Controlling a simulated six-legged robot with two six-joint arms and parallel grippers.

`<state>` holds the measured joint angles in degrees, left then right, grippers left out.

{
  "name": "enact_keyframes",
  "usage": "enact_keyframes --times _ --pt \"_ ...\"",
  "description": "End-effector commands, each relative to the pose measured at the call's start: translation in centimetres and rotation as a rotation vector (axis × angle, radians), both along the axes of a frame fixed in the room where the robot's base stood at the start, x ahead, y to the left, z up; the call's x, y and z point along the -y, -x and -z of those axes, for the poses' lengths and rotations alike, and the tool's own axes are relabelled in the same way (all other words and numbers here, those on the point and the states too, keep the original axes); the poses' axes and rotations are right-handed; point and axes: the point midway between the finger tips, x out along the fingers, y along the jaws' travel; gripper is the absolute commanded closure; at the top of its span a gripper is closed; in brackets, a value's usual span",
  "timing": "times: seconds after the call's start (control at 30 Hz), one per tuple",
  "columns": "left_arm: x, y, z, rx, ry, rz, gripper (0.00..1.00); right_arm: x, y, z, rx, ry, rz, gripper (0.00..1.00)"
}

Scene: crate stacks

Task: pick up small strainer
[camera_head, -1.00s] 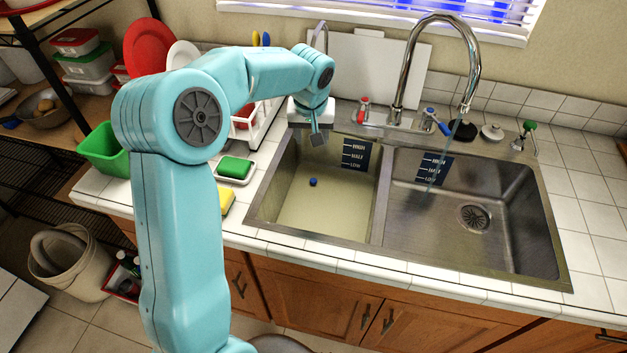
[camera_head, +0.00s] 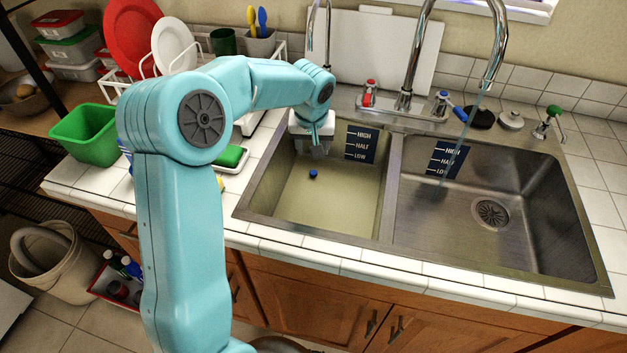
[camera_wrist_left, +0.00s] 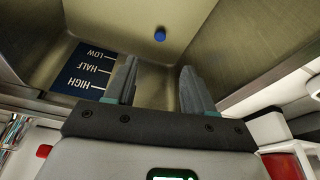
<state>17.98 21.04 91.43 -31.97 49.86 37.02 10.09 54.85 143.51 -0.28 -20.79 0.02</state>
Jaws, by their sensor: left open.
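My left gripper (camera_head: 320,148) is over the back left corner of the left sink basin (camera_head: 345,222), pointing down. In the left wrist view its two fingers (camera_wrist_left: 158,75) are apart with nothing between them. A small blue knob (camera_head: 313,174) is on the floor of this basin; it also shows in the wrist view (camera_wrist_left: 160,35), beyond the fingertips. I cannot make out a small strainer for sure. A dark round piece (camera_head: 480,118) and a pale round piece with a knob (camera_head: 511,120) lie on the counter behind the right basin. My right gripper is out of view.
The chrome faucet (camera_head: 408,60) stands behind the sink, with a thin water stream into the right basin (camera_head: 450,215). A dish rack with a red plate (camera_head: 133,38) and a green bin (camera_head: 85,133) stand at the left. A green sponge (camera_head: 230,156) lies beside the sink.

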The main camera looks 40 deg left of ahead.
Motion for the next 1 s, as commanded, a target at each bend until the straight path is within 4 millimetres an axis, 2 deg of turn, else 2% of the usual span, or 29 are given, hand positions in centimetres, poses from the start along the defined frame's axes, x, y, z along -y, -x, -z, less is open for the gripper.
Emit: enact_keyframes --times 0.1,0.3,0.57,0.8,1.0 --pt "-0.6 -0.6 3.0 -0.007 0.002 -0.001 0.47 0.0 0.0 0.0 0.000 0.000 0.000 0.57" --pt "-1.4 -1.6 7.0 -0.005 0.002 -0.002 0.47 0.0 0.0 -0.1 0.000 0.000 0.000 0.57" --pt "-1.9 -2.2 9.1 -0.003 0.001 0.000 0.47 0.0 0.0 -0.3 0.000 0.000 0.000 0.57" --pt "-2.6 -2.9 12.7 -0.003 0.001 -0.001 0.47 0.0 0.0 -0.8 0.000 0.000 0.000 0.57" --pt "-2.8 -3.1 13.4 -0.001 0.000 -0.002 0.47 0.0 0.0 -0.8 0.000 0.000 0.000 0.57"
